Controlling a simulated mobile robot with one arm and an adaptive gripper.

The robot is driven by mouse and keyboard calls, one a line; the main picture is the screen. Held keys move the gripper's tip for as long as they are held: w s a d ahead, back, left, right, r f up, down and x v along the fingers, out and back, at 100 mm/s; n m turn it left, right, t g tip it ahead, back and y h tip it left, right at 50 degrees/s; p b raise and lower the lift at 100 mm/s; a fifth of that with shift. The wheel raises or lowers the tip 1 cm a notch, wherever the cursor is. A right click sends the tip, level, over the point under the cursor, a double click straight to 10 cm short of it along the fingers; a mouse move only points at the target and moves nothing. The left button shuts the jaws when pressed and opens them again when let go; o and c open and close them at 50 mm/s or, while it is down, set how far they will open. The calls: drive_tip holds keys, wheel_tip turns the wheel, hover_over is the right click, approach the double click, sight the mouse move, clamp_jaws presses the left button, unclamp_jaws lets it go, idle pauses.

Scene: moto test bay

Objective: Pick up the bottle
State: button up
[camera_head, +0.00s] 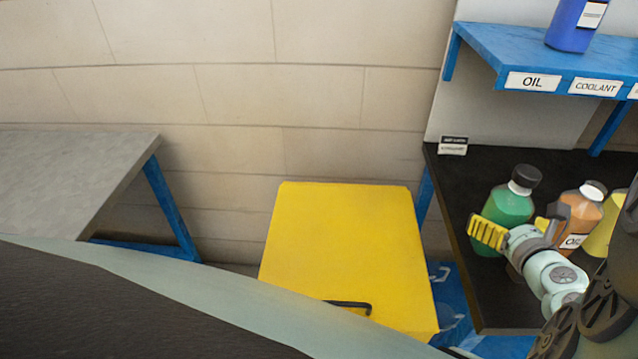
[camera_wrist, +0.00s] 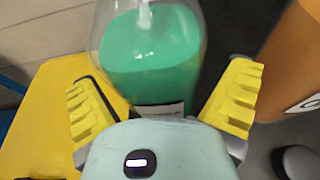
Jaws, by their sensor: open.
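A green bottle (camera_head: 507,205) with a dark cap stands upright on the black bench, near its left side. In the wrist view the clear-walled bottle with green contents (camera_wrist: 152,55) lies ahead, between the two yellow fingers. My gripper (camera_head: 515,230) is open, with its yellow fingers spread in front of the bottle's lower part. In the wrist view my gripper (camera_wrist: 160,88) holds nothing. I cannot tell whether either finger touches the bottle. The bottle's lower part is partly hidden by the gripper.
An orange bottle (camera_head: 581,212) with an oil label stands close on the right, with a yellow container (camera_head: 604,228) beyond it. A blue shelf (camera_head: 535,55) with a blue bottle (camera_head: 577,25) hangs above. A yellow cabinet (camera_head: 345,250) stands left of the black bench (camera_head: 470,190).

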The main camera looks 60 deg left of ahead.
drive_tip(key=shift+w+a+f, duration=0.1)
drive_tip(key=shift+w+a, duration=0.2)
drive_tip(key=shift+a, duration=0.25)
drive_tip(key=c, duration=1.2)
